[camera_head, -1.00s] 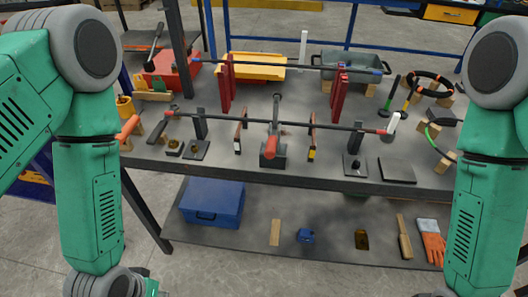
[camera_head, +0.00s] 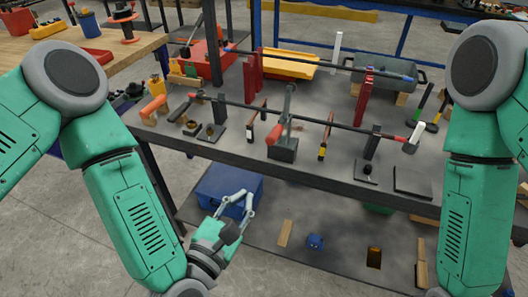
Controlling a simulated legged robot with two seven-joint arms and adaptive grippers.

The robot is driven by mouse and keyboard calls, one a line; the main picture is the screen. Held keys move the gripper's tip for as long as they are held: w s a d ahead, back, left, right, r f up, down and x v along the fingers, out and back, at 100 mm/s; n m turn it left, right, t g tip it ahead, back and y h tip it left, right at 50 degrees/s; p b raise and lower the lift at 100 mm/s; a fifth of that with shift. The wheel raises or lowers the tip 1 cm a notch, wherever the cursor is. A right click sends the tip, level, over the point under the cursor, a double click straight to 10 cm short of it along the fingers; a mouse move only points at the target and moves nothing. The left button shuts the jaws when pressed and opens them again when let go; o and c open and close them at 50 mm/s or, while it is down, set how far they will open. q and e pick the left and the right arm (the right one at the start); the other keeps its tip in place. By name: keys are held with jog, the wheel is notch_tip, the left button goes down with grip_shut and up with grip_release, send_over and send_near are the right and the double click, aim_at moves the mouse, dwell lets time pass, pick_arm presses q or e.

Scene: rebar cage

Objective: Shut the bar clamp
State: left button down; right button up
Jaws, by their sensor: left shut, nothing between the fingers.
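The bar clamp (camera_head: 283,150) appears to be the dark-based device at the middle of the table's front edge, with a red handle (camera_head: 275,133) slanting toward me and a grey upright arm (camera_head: 289,100). A long dark bar (camera_head: 330,123) runs across it. I cannot tell whether the clamp is open or shut on the bar. My left gripper (camera_head: 244,197) is shut and empty, below and left of the clamp, in front of the table edge and over the blue box in the picture. My right gripper is out of view; only its arm shows at right.
The table's front edge (camera_head: 300,179) lies between my left gripper and the clamp. Posts and small blocks stand along the bar. Red uprights (camera_head: 363,95) and a yellow tray (camera_head: 288,65) are behind. A blue box (camera_head: 213,187) sits on the lower shelf.

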pick_arm(q)
jog(key=w+d+r, duration=0.2)
jog(key=w, duration=0.3)
jog(key=w+d+r+n, duration=0.1)
jog(key=w+d+r, duration=0.1)
jog(key=w, duration=0.3)
jog(key=shift+w+d+r+t+y+p, duration=0.15)
jog(key=shift+d+t+y+p, duration=0.15)
jog(key=shift+p, duration=0.15)
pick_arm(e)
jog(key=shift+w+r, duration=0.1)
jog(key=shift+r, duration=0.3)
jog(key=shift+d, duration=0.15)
pick_arm(q)
jog(key=shift+d+r, duration=0.15)
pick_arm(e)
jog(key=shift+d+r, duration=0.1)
